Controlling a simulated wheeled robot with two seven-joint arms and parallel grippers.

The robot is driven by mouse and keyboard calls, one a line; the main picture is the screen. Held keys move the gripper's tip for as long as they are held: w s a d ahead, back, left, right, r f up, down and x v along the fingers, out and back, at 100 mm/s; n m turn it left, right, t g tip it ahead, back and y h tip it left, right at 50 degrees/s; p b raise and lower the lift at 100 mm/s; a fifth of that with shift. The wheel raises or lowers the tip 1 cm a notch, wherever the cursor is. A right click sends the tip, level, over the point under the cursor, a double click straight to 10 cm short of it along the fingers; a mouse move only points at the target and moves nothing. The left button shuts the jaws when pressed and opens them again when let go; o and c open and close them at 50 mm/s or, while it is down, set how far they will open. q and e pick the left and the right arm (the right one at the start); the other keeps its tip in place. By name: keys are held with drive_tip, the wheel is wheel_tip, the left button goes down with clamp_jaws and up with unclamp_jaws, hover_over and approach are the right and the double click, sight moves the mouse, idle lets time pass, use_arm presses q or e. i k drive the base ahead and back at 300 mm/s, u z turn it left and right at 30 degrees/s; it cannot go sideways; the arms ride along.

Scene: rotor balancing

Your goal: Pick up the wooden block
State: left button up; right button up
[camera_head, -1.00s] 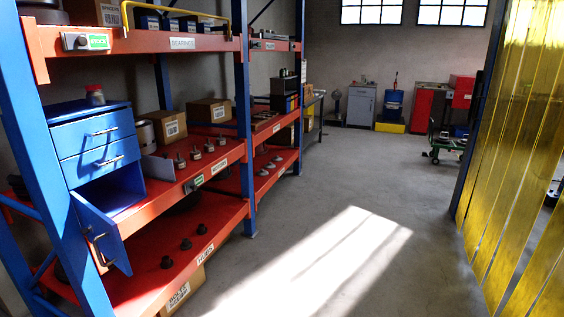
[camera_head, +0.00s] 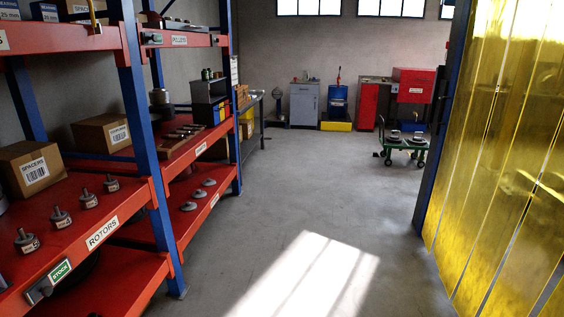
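I see no wooden block that I can make out in the head view. Neither of my grippers is in view. On the left, an orange shelf (camera_head: 62,250) labelled ROTORS holds several small grey rotors with upright shafts, one of them a rotor (camera_head: 88,199) near the shelf's middle.
Open grey floor (camera_head: 290,200) runs ahead to the back wall. Yellow strip curtains (camera_head: 500,150) bound the right side. A green cart (camera_head: 403,145), a red cabinet (camera_head: 370,105) and a grey cabinet (camera_head: 304,105) stand at the back. A workbench (camera_head: 250,105) stands beyond the shelves.

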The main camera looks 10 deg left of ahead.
sight(161, 153)
drive_tip(key=i, duration=2)
drive_tip(key=u, duration=0.85)
drive_tip(key=i, duration=1.7)
drive_tip(key=u, duration=1.2)
